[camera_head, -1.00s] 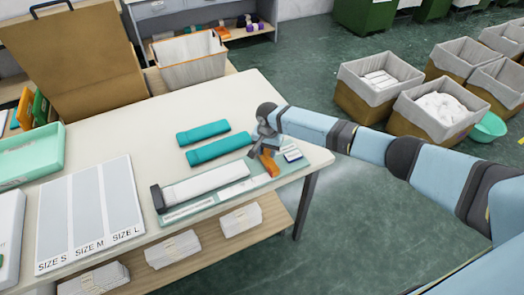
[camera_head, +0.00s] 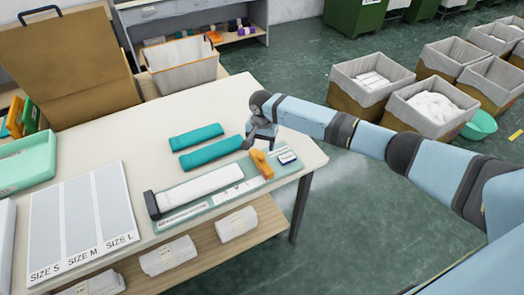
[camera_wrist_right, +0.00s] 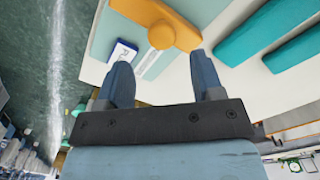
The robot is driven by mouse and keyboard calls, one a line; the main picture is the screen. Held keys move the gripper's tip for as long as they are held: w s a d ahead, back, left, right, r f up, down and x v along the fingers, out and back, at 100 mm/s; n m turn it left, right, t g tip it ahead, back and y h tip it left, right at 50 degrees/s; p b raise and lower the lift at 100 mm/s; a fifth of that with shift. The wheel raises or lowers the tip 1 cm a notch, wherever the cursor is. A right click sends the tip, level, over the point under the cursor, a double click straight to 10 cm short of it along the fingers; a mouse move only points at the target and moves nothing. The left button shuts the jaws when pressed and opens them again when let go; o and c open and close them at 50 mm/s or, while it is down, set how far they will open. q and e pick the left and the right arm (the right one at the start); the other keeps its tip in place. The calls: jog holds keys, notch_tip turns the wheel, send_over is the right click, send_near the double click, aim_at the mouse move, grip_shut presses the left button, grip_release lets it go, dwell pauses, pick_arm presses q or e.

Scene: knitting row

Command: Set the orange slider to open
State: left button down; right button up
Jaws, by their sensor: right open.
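The orange slider (camera_head: 262,164) sits across the right part of a pale green board, between a white strip with dark marks and a small blue-and-white label (camera_head: 287,158). In the right wrist view the slider (camera_wrist_right: 158,22) has a rounded knob on its near side. My right gripper (camera_head: 262,138) is just behind the slider in the head view, apart from it. In the right wrist view its two blue-grey fingers (camera_wrist_right: 163,78) are spread with nothing between them, and the knob lies just beyond the tips. My left gripper is not in view.
A long white piece (camera_head: 196,190) lies on the board. Two teal rolls (camera_head: 212,152) lie behind it on the cream table (camera_head: 130,130). A size chart (camera_head: 82,215) is at left. A shelf with white bundles (camera_head: 237,222) is below. Lined bins (camera_head: 430,110) stand on the floor.

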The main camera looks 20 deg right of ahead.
aim_at(262, 154)
notch_tip(262, 154, up, 9)
jog(key=shift+b, duration=0.4)
jog(key=shift+d, duration=0.1)
jog(key=s+a+f+n+t+y, duration=0.4)
jog(key=s+a+f+n, duration=0.2)
jog(key=s+a+f, duration=0.9)
jog(key=s+d+f+n+t, duration=0.1)
jog(key=s+d+n+t, duration=0.1)
jog(key=s, duration=0.7)
jog(key=s+d+f+n+t, duration=0.1)
jog(key=s+d+n+t, duration=0.2)
jog(key=s, duration=0.7)
jog(key=d+t, duration=0.2)
jog(key=shift+s+d+f+h, duration=0.2)
jog(key=shift+d+h, duration=0.1)
jog(key=shift+h, duration=0.1)
